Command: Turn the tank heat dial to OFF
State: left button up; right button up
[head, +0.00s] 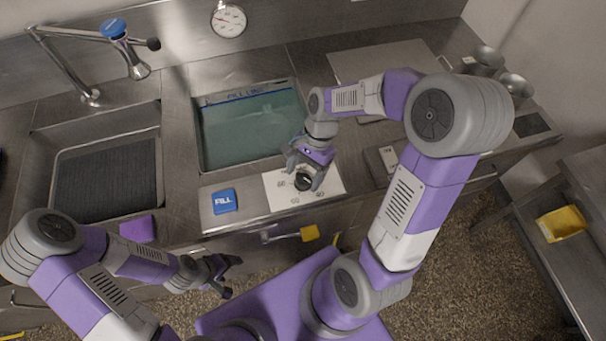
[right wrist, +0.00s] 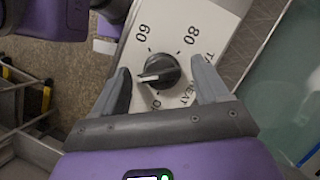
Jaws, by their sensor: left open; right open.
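The black heat dial (head: 303,182) sits on a white label plate (head: 275,186) at the front edge of the water tank (head: 250,125). In the right wrist view, the dial (right wrist: 158,70) has a white pointer line facing left, below the 60 mark. The 60 and 80 marks are readable. A lower mark is partly hidden, and I cannot read OFF. My right gripper (right wrist: 168,88) is open, with one finger on each side of the dial and visible gaps to it. My left gripper (head: 229,276) is open and empty, low in front of the counter.
A blue FILL button (head: 223,201) is left of the plate. A yellow-handled lever (head: 310,233) sticks out below the counter edge. Metal cups (head: 488,58) stand at the back right. A gauge (head: 229,20) hangs on the wall.

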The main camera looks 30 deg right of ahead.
jog(key=shift+s+a+f, duration=0.1)
jog(key=shift+a+f, duration=0.05)
jog(key=shift+f, duration=0.1)
jog(key=c, duration=1.1)
jog(key=shift+o, duration=0.2)
